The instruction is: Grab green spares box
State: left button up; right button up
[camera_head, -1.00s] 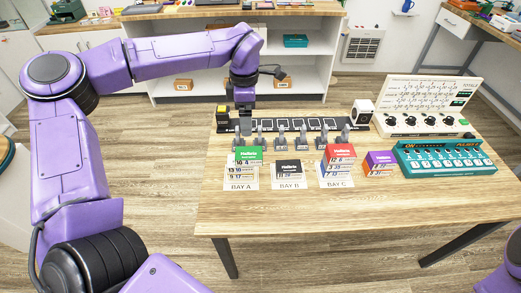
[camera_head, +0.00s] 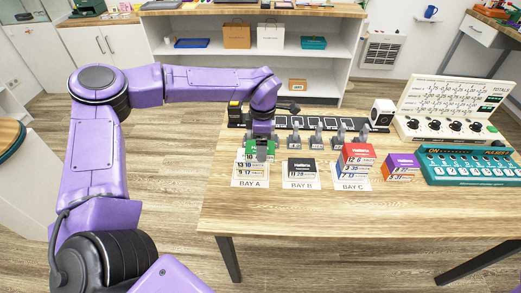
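The green spares box (camera_head: 248,153) sits on top of the stack in BAY A, on the wooden table. Its label is largely covered by my gripper. My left gripper (camera_head: 262,155) points down at the green box, its fingers overlapping it in the picture. I cannot tell whether the fingers are open or shut, or whether they touch the box. Below it in the stack are white-fronted boxes (camera_head: 250,173) with numbers. My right gripper is not in view.
A black box (camera_head: 301,168) stands in BAY B. A red-topped stack (camera_head: 357,154) stands in BAY C, with a purple box (camera_head: 402,160) to its right. Behind is a dark rack with grey levers (camera_head: 318,140). A teal console (camera_head: 470,165) is at right. The front table is clear.

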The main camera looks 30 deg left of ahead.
pick_arm(q)
notch_tip(320, 180, down, 3)
jog(key=shift+a+f, duration=0.1)
jog(key=c, duration=1)
jog(key=shift+c, duration=0.5)
jog(key=shift+r, duration=0.2)
